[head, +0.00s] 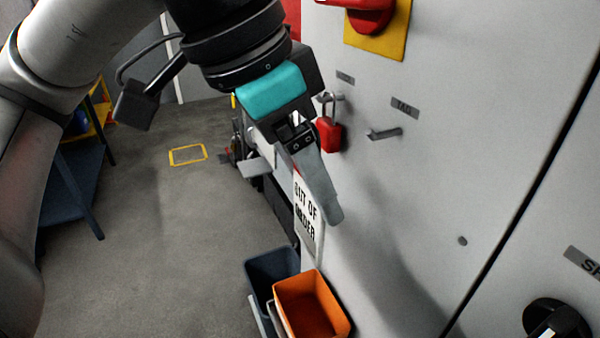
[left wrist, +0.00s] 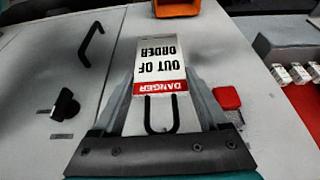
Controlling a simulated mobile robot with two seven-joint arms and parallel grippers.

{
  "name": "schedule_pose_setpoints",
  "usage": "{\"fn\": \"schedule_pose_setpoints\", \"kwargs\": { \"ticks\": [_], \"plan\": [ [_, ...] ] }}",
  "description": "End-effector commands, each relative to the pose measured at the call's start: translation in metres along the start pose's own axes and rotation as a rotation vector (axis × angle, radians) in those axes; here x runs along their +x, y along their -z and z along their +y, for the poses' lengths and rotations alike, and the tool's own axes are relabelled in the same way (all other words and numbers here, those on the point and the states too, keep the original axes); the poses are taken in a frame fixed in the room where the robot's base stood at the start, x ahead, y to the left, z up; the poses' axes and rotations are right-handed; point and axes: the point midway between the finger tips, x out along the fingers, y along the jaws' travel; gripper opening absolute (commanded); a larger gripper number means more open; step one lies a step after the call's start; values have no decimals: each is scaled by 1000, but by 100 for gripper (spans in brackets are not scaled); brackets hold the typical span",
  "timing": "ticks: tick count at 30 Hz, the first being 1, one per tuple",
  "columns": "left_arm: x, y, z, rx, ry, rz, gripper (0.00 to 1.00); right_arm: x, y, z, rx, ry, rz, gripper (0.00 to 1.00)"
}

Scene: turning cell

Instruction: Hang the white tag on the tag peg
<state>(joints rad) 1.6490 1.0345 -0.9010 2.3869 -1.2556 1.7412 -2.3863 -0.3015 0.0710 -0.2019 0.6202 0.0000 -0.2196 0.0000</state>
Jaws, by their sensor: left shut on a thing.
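The white tag (head: 306,207) reads OUT OF ORDER and hangs down from my left gripper (head: 325,205) in the head view. The left wrist view shows the tag (left wrist: 160,62) between the two fingers, with a red DANGER band and a dark wire loop near the gripper's base. My left gripper is shut on it. The tag peg (head: 384,133) is a bare grey peg on the pale cabinet front, just below a label reading TAG. The gripper is below and left of the peg, apart from it. My right gripper is not in view.
A red padlock (head: 328,134) hangs on a hook left of the peg. A red rotary handle on a yellow plate (head: 378,40) is above. An orange bin (head: 312,305) and a blue-grey bin (head: 270,268) stand below.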

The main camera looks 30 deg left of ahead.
Motion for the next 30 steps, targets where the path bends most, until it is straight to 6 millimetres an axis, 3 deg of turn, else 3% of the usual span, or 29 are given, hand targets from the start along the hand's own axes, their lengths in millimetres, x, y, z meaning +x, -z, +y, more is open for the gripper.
{"fn": "schedule_pose_setpoints", "kwargs": {
  "ticks": [30],
  "plan": [
    [28,56,0,-2,-1,0,22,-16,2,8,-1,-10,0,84]
  ]
}}
